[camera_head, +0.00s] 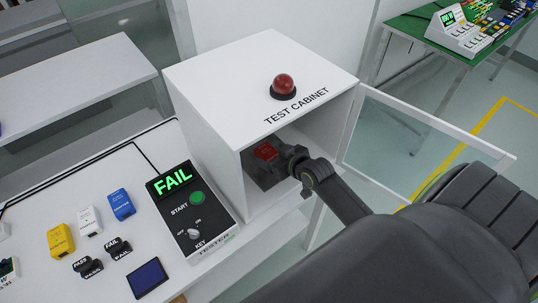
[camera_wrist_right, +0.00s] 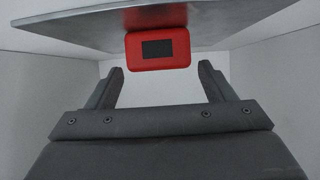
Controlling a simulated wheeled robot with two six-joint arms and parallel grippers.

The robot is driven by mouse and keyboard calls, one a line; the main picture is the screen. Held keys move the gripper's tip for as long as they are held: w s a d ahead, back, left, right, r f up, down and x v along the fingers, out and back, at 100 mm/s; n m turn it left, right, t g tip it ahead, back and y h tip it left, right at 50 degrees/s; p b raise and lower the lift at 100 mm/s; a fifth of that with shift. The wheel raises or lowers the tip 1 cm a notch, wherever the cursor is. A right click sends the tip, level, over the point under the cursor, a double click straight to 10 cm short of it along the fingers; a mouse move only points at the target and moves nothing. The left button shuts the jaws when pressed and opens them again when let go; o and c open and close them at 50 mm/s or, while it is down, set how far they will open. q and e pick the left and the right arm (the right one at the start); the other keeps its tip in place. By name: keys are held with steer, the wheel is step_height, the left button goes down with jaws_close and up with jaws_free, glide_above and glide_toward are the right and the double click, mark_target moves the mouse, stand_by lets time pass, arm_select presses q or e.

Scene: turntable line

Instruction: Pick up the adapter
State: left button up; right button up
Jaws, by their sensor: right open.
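A small red block with a dark rectangular face, which may be the adapter, sits inside the test cabinet (camera_head: 212,112). It shows in the head view (camera_head: 266,152) and in the wrist view (camera_wrist_right: 175,62), resting on a grey metal plate (camera_wrist_right: 90,22). My right gripper (camera_head: 283,160) reaches into the cabinet's open front, beside the red block. In the wrist view its two fingers (camera_wrist_right: 161,78) are apart with nothing between them, and the block lies just past the tips. My left gripper is not in view.
The cabinet's clear door (camera_head: 420,125) stands open on the right. The tester (camera_head: 195,215) shows FAIL. On the white table are blue (camera_head: 121,204), white (camera_head: 89,221) and yellow (camera_head: 60,240) blocks, black PASS and FAIL pieces and a dark-screened device (camera_head: 147,278). Cabinet walls are close around my gripper.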

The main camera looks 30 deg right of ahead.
mark_target(265, 151)
steer(key=shift+x, duration=1.45)
steer(key=shift+c, duration=0.5)
steer(key=c, duration=1.1)
